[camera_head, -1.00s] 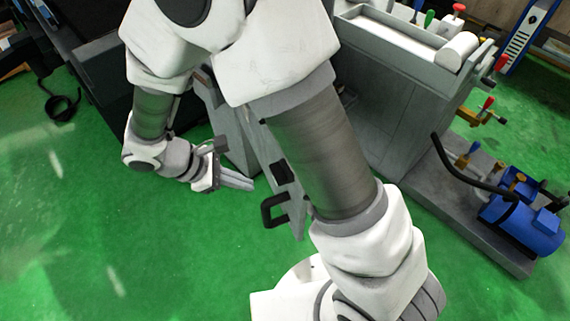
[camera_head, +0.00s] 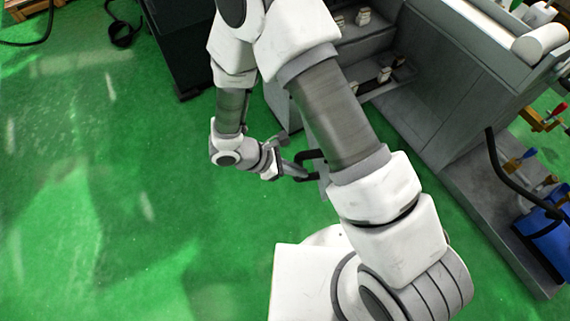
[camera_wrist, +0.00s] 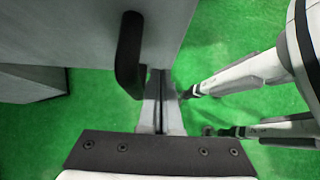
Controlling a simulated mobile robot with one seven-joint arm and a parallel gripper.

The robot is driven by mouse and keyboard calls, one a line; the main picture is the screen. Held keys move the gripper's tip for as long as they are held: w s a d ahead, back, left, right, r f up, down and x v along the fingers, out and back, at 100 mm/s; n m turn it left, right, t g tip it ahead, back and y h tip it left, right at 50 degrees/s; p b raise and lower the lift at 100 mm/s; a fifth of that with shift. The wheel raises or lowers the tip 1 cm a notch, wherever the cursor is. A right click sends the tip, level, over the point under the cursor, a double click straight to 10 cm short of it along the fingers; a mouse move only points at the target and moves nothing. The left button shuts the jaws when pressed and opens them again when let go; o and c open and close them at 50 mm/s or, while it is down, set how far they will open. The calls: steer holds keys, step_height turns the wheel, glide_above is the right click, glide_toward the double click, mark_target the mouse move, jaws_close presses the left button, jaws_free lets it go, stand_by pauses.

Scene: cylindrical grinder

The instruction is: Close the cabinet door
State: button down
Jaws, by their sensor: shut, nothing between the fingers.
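The cabinet door is a grey panel, mostly hidden behind my arm in the head view; it fills the upper left of the wrist view (camera_wrist: 70,35). It stands open, swung out from the grey cabinet (camera_head: 455,85). Its black bar handle (camera_head: 312,155) also shows in the wrist view (camera_wrist: 128,60). My gripper (camera_head: 300,173) is shut and empty, with its fingers beside the handle. In the wrist view the fingertips (camera_wrist: 160,78) are just right of the handle, by the door's edge. I cannot tell whether they touch it.
Open shelves inside the cabinet hold small parts (camera_head: 383,75). A blue pump (camera_head: 545,230) with a black hose stands on the base at the right. A dark cabinet (camera_head: 180,45) stands at the upper left.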

steer(key=shift+w+d+f, duration=0.1)
steer(key=shift+w+d, duration=0.1)
steer(key=shift+d, duration=0.55)
steer(key=shift+w+d+f, duration=0.1)
steer(key=shift+w+d, duration=0.05)
steer(key=shift+d, duration=0.55)
steer(key=shift+w+d, duration=0.2)
steer(key=shift+d, duration=0.55)
steer(key=shift+d, duration=0.1)
